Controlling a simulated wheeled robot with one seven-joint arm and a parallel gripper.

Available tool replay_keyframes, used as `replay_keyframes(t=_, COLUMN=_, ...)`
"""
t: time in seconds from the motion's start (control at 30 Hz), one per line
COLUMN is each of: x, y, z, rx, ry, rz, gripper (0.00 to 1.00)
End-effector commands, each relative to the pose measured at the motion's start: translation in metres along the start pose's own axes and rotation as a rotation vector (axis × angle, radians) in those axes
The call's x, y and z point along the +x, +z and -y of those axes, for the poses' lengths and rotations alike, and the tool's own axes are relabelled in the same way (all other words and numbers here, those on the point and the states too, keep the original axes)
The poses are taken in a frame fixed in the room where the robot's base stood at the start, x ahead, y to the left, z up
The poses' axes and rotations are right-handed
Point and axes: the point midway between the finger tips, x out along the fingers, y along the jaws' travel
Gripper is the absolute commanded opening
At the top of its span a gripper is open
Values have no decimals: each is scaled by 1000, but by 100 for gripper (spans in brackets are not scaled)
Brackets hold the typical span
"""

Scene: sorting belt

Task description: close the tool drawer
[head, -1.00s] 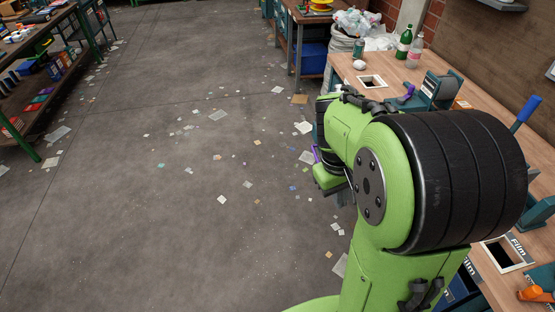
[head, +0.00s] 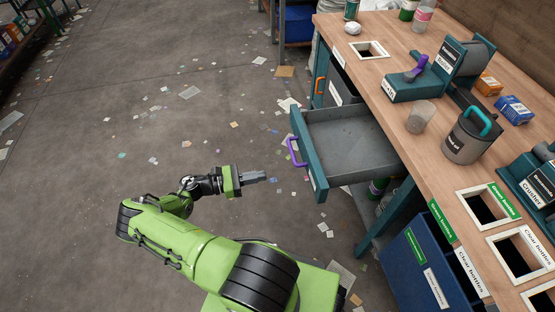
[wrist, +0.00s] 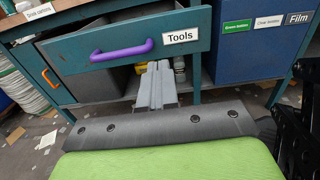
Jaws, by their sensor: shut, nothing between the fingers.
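The tool drawer (head: 345,148) stands pulled out from the workbench, and its grey inside looks empty. Its teal front shows in the wrist view (wrist: 125,52) with a "Tools" label at the right. A purple handle (head: 293,152) is on the front; it also shows in the wrist view (wrist: 121,51). My gripper (head: 262,178) is in front of the drawer, a little left of the front in the head view. It is shut and empty, its fingers pointing at the drawer front, apart from the handle. In the wrist view the fingertips (wrist: 158,68) appear below the drawer front's lower edge.
A blue bin (head: 425,265) stands under the bench. The floor at left is open, with scattered paper scraps.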

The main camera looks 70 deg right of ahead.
Motion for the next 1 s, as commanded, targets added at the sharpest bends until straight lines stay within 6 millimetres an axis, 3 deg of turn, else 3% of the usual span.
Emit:
replay_keyframes(t=0.17, x=20, y=2, z=0, rx=-3, ry=-4, rz=4, gripper=0)
replay_keyframes(t=0.5, x=95, y=1, z=1, rx=-3, ry=-6, rz=4, gripper=0)
replay_keyframes(t=0.7, x=130, y=0, z=1, rx=-2, ry=-3, rz=2, gripper=0)
replay_keyframes(t=1.0, x=141, y=1, z=0, rx=-1, ry=0, rz=1, gripper=0)
